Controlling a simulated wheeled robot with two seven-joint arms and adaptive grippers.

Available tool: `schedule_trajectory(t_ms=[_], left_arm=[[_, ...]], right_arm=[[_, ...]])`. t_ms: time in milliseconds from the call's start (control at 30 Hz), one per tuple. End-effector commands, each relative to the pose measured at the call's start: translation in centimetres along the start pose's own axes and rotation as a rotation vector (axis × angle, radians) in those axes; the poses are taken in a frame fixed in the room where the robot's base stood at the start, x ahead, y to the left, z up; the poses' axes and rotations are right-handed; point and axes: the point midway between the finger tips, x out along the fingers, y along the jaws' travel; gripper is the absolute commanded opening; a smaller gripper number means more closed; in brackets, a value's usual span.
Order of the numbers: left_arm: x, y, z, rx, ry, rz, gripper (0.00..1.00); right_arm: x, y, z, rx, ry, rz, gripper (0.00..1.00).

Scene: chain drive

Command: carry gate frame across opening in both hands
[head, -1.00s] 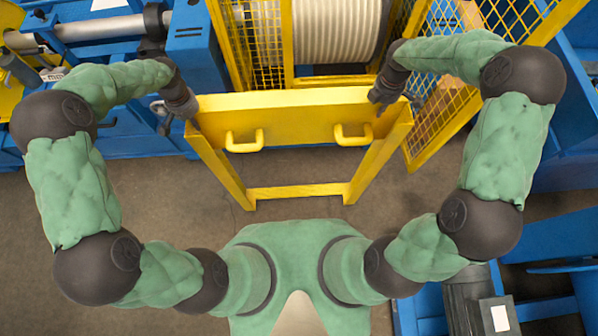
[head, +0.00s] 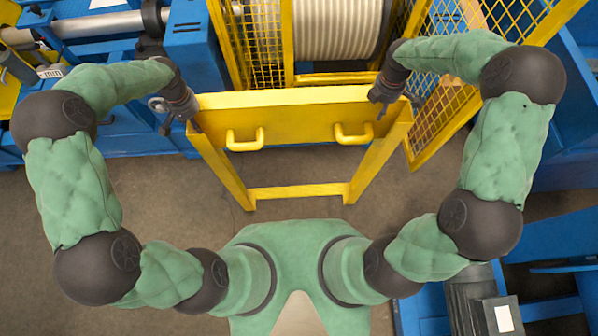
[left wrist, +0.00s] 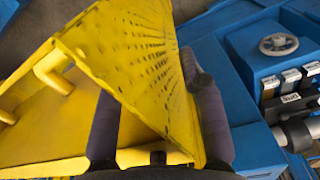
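The yellow gate frame (head: 300,118) is held in front of me in the head view. It has a broad upper panel, two handles, two legs and a lower crossbar (head: 298,191). My left gripper (head: 193,124) is at its upper left corner. In the left wrist view, that gripper's two fingers (left wrist: 160,125) lie on either side of a yellow perforated plate and appear closed on it. My right gripper (head: 381,110) is at the upper right corner, with its fingers at the panel's edge. Its exact contact is partly hidden.
A yellow mesh cage (head: 436,125) with a large pale reel (head: 338,28) stands just beyond the frame. A blue machine (head: 192,45) is close on the left. Blue equipment (head: 560,245) and a dark motor (head: 466,300) are at right. The floor (head: 300,168) below the frame is clear.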

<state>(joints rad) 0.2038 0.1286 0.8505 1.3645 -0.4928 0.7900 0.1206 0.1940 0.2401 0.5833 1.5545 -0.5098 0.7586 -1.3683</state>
Motion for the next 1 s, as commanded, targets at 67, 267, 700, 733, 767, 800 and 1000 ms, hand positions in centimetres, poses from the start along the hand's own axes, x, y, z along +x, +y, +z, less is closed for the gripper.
schedule_trajectory(t_ms=[67, 267, 700, 733, 767, 800, 1000], left_arm=[[0.0, 0.0, 0.0, -0.001, 0.001, 0.0, 0.39], [-0.5, -0.1, -0.1, -0.002, 0.003, -0.001, 0.39], [-6.1, -0.1, -0.1, -0.001, 0.002, 0.0, 0.39], [-6.5, -0.1, -0.1, -0.001, 0.003, 0.0, 0.39], [-6.8, -0.1, -0.1, 0.0, 0.003, 0.0, 0.39], [-7.1, -0.1, -0.1, 0.0, 0.002, 0.0, 0.39], [-7.9, -0.1, -0.1, 0.0, 0.0, 0.0, 0.39]], right_arm=[[0.1, -0.1, 0.0, 0.0, 0.0, -0.002, 0.39], [0.1, -0.1, 0.0, 0.0, 0.0, -0.004, 0.39], [0.2, -0.2, 0.0, -0.001, 0.0, -0.005, 0.39], [0.2, -0.2, 0.0, -0.001, 0.0, -0.005, 0.39], [0.2, -0.2, 0.0, -0.001, 0.0, -0.005, 0.39], [0.2, -0.2, 0.0, -0.001, 0.0, -0.005, 0.39], [-0.1, -0.1, 0.0, -0.001, -0.001, -0.004, 0.39]])
